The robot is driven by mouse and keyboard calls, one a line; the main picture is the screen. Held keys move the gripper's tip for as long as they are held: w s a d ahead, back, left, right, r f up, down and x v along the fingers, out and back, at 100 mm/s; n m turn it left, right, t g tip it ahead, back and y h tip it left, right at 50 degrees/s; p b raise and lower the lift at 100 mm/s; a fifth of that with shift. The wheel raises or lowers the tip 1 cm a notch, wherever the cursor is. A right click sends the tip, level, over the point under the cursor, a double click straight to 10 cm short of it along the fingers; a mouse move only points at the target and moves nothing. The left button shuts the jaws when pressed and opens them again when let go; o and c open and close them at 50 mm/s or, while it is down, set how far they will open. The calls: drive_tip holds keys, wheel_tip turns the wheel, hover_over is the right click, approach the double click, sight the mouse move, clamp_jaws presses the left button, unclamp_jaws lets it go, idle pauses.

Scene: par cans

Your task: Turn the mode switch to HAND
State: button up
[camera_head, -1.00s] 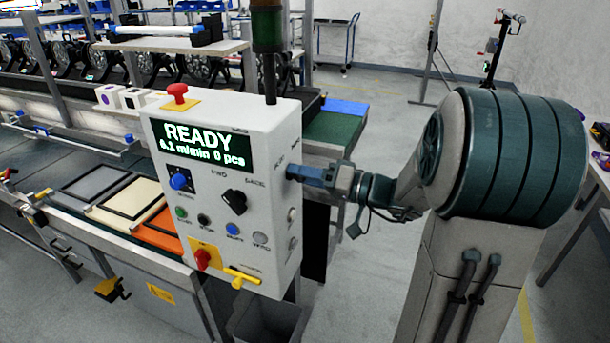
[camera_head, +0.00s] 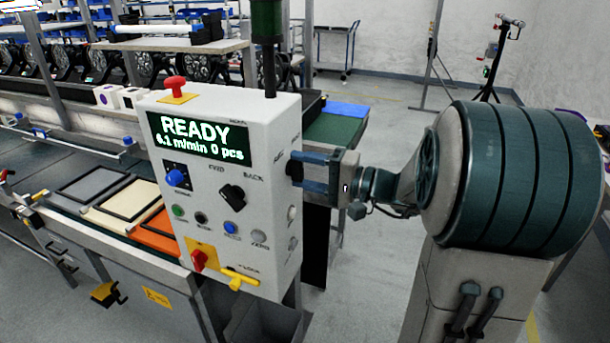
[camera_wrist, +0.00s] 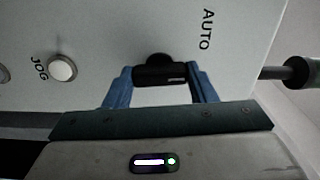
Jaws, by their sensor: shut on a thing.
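The mode switch is a black knob (camera_head: 293,168) on the right side face of the white control box (camera_head: 255,112). In the wrist view the knob (camera_wrist: 160,75) has a small white mark near its right end, with the word AUTO above and right of it. My gripper (camera_head: 303,170) reaches it from the right. Its two blue fingers (camera_wrist: 160,86) stand at either end of the knob and are shut on it. No HAND label is readable.
A white push button (camera_wrist: 62,68) by the word JOG sits left of the knob in the wrist view.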

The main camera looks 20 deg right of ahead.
drive_tip(key=m, duration=0.4)
drive_tip(key=shift+m, duration=0.3)
drive_tip(key=shift+m+p, duration=0.75)
drive_tip(key=shift+m, duration=1.25)
drive_tip(key=o, duration=1)
drive_tip(key=shift+d, duration=0.1)
drive_tip(key=b+v, duration=0.2)
drive_tip(key=v, duration=1.1)
drive_tip(key=shift+s+d+b, duration=0.3)
drive_tip(key=shift+b, duration=0.05)
